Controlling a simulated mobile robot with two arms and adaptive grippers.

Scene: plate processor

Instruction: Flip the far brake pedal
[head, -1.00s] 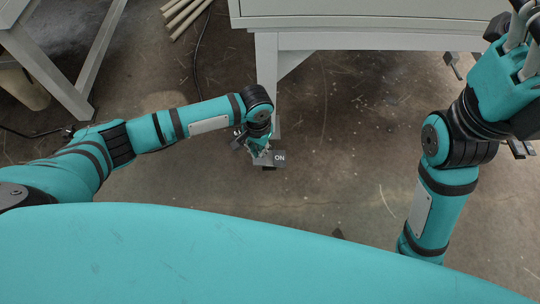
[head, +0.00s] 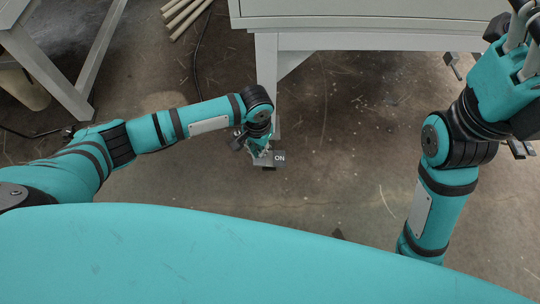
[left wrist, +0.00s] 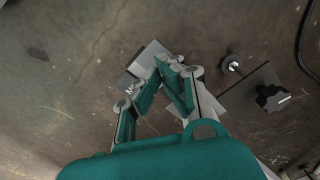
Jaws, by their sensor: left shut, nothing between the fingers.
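A grey brake pedal marked "ON" (head: 279,158) is low by the foot of the white leg in the head view. It also shows in the left wrist view as a grey plate with a dark lettered face (left wrist: 128,82). My left gripper (head: 263,154) is shut and empty, pointing down right at this pedal; its fingertips (left wrist: 172,66) overlap the plate in the wrist view. I cannot tell whether they touch it. My right gripper (head: 505,80) is raised at the upper right, its fingertips not clearly visible.
A white cabinet on legs (head: 370,42) stands at the back. A dark knob (left wrist: 272,97) on a grey plate lies right of my left gripper. Metal fittings (head: 452,64) show near my right arm. A cable (head: 196,70) and rods (head: 187,14) lie on the floor. Middle floor is clear.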

